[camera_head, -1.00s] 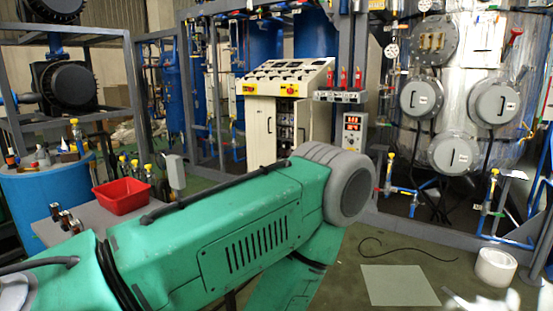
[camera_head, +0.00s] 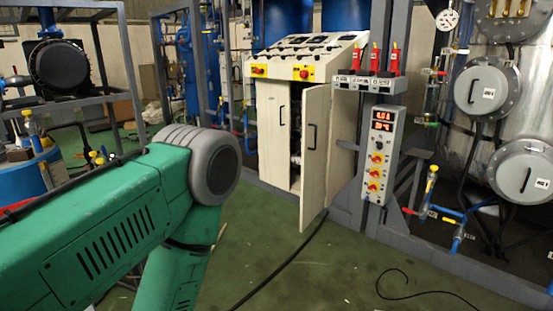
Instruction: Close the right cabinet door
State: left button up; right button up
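The cream control cabinet (camera_head: 270,115) stands in the middle of the head view, under a sloped panel with meters and red buttons on yellow plates. Its right door (camera_head: 315,150) is swung open toward me, with a dark vertical handle on its face. Its left door (camera_head: 273,130) looks shut. A dark gap with equipment inside shows between the doors. My green left arm fills the lower left, its grey elbow joint in front of the floor left of the cabinet. Neither gripper is in view.
A grey post with a control box (camera_head: 382,155) with red digits stands just right of the open door. A black cable (camera_head: 285,265) lies on the green floor before the cabinet. Blue pipes (camera_head: 455,225) and a steel tank (camera_head: 535,110) are at the right.

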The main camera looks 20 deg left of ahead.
aim_at(317, 102)
jog(key=i+j+u, duration=0.2)
jog(key=i, duration=0.35)
jog(key=i+j+u, duration=0.15)
jog(key=i, duration=0.4)
jog(key=j, duration=0.1)
